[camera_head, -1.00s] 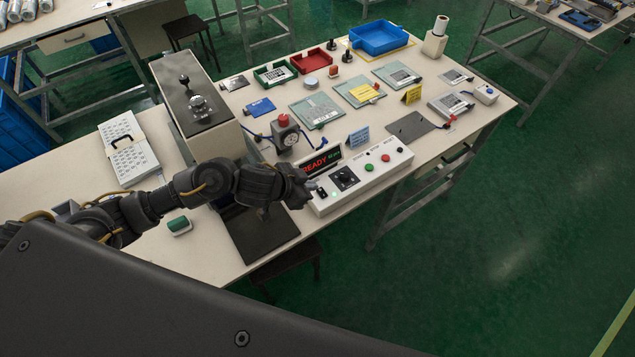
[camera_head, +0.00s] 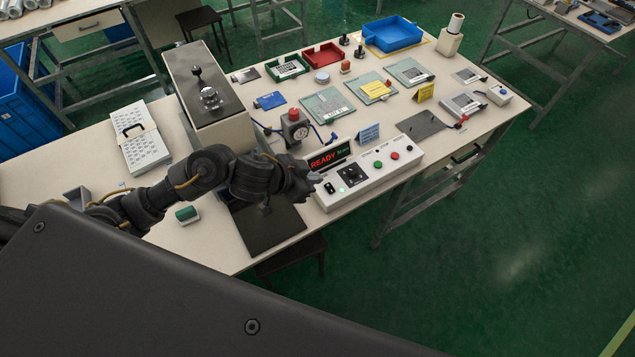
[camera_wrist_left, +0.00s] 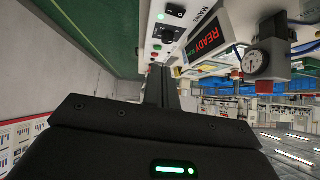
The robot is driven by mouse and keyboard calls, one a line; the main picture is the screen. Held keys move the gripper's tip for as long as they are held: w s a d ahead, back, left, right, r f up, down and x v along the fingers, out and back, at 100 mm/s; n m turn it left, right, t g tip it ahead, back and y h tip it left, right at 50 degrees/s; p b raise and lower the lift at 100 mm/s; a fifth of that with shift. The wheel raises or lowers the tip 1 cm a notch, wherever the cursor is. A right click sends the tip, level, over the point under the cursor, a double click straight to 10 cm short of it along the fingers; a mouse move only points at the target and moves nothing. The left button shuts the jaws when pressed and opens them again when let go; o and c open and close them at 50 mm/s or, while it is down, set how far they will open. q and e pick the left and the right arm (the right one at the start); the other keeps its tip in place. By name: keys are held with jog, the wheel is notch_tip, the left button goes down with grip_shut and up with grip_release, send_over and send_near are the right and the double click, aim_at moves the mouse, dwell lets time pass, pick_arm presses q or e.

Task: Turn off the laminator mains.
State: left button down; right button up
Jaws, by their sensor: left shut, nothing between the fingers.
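The laminator's white control panel (camera_head: 370,178) lies along the table's near edge. A small black mains switch (camera_head: 329,187) is at its left end, beside a bright green light (camera_head: 341,190). The display (camera_head: 330,155) is lit, with READY in red. My left gripper (camera_head: 316,178) is shut and empty, just left of and above the switch and apart from it. The left wrist view shows its fingers (camera_wrist_left: 160,85) together. My right gripper is out of sight.
A black dial (camera_head: 351,173), a green button (camera_head: 378,164) and a red button (camera_head: 395,156) share the panel. A gauge box with a red knob (camera_head: 294,115) stands behind the display. A blue card (camera_head: 368,134) stands close by. Open floor (camera_head: 500,240) lies to the right.

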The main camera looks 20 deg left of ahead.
pick_arm(q)
jog(key=a, duration=0.2)
jog(key=shift+a+f+m+y, duration=0.2)
jog(key=shift+a+m+y, duration=0.1)
jog(key=b, duration=0.5)
send_near(331, 184)
jog(key=w+d, duration=0.2)
jog(key=w, duration=0.1)
jog(key=shift+d, duration=0.25)
jog(key=shift+w+f+b, duration=0.15)
jog(key=shift+f+b, duration=0.15)
jog(key=shift+f, duration=0.3)
jog(key=shift+w+f+b, duration=0.15)
jog(key=shift+f+b, duration=0.15)
jog(key=shift+f, duration=0.3)
jog(key=shift+a+f, duration=0.1)
jog(key=shift+f, duration=0.7)
